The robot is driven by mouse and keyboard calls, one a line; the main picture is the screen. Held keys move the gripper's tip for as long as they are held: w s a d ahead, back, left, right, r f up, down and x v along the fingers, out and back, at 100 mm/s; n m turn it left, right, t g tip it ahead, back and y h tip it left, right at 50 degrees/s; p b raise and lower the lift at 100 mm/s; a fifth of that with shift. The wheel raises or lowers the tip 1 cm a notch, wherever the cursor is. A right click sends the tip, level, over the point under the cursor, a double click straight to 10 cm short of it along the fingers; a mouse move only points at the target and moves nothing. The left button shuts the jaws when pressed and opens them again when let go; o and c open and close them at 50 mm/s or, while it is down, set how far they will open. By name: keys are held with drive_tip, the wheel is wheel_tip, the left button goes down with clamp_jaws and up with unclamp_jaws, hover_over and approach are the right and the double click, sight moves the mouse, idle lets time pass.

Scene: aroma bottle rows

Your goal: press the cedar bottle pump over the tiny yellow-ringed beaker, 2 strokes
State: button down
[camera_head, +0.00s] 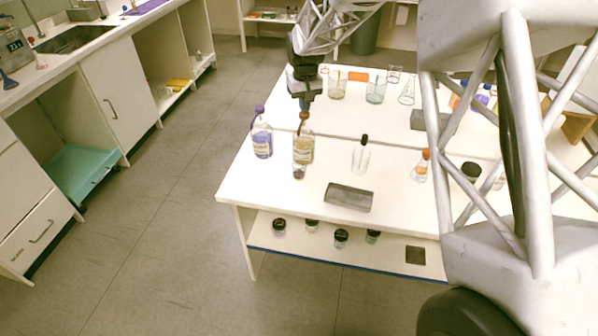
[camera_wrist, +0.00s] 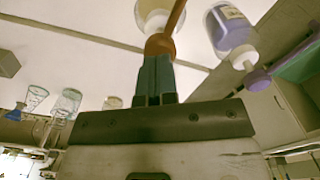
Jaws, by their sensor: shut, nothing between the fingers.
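A bottle with an orange-brown pump (camera_head: 304,117) and a pale yellow body (camera_head: 305,150) stands near the table's left part. Its label is too small to read, so I cannot confirm that it is cedar. My gripper (camera_head: 304,106) is shut and points down right above this pump. In the wrist view the closed fingertips (camera_wrist: 157,62) meet the pump head (camera_wrist: 160,43), seemingly touching it; the spout runs away from the fingers. A tiny vessel (camera_head: 298,172) sits in front of the bottle, near its base; I cannot make out a yellow ring.
A purple-pump bottle (camera_head: 261,140) stands close on the left; it also shows in the wrist view (camera_wrist: 229,28). A clear dropper bottle (camera_head: 361,158), a grey tray (camera_head: 348,197) and an orange-topped flask (camera_head: 421,168) stand to the right. Beakers (camera_head: 375,91) stand behind.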

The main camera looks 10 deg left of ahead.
drive_tip(key=shift+f, duration=1.3)
drive_tip(key=shift+r, duration=1.9)
drive_tip(key=shift+r, duration=0.1)
wheel_tip(320, 180, up, 6)
drive_tip(key=shift+f, duration=0.1)
idle(0.4)
idle(0.4)
